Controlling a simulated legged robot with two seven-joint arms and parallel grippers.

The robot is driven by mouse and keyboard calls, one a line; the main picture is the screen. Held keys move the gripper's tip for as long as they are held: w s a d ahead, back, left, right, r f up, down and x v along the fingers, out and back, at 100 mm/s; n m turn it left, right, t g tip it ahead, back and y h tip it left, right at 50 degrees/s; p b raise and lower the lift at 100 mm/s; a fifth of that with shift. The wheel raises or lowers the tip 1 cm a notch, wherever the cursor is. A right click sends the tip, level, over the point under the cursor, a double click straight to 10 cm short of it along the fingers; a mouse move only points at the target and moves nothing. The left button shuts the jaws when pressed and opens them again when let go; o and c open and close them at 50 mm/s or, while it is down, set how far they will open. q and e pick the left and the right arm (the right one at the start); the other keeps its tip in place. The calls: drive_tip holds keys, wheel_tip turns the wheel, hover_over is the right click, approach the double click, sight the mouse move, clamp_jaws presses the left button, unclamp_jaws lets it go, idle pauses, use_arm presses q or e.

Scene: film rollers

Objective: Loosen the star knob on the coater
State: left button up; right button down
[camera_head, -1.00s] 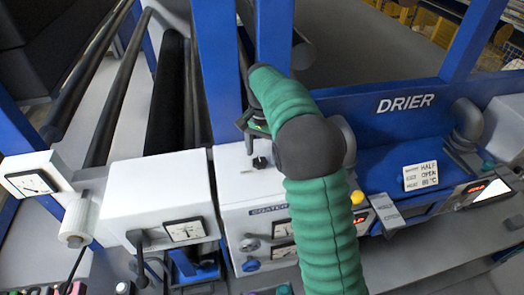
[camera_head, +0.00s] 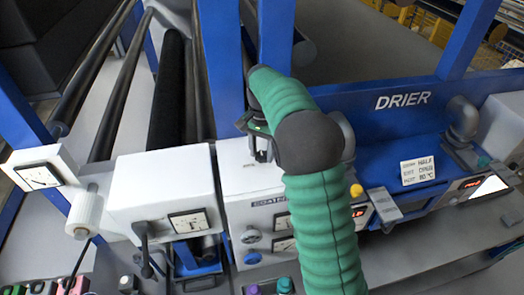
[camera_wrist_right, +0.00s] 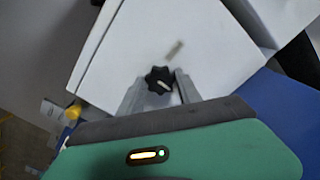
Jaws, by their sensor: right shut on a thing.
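The black star knob (camera_wrist_right: 158,80) stands on the white top of the coater (camera_wrist_right: 185,45). It has a pale pointer line on top. In the right wrist view the two grey fingers of my right gripper (camera_wrist_right: 158,90) are on either side of the knob, shut on it. In the head view my green right arm reaches over the coater housing (camera_head: 232,180), and the right gripper (camera_head: 260,153) is at its top; the knob is hidden there by the gripper. My left gripper is not in view.
A blue frame labelled DRIER (camera_head: 403,101) stands at the right behind the arm. A yellow button (camera_head: 356,190) is close right of my forearm. Another white housing (camera_head: 160,185) with a dial and black lever stands left. Dark rollers (camera_head: 172,95) run behind it.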

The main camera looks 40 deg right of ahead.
drive_tip(key=shift+w+r, duration=0.1)
drive_tip(key=shift+d+n, duration=0.1)
drive_tip(key=shift+n, duration=0.2)
drive_tip(key=n, duration=0.3)
drive_tip(key=shift+r+n, duration=0.1)
drive_tip(key=shift+n, duration=0.2)
drive_tip(key=n, duration=0.4)
drive_tip(key=shift+w+n, duration=0.1)
drive_tip(key=shift+n, duration=0.2)
drive_tip(key=n, duration=0.5)
drive_tip(key=shift+p, duration=0.4)
drive_tip(key=shift+n, duration=2.2)
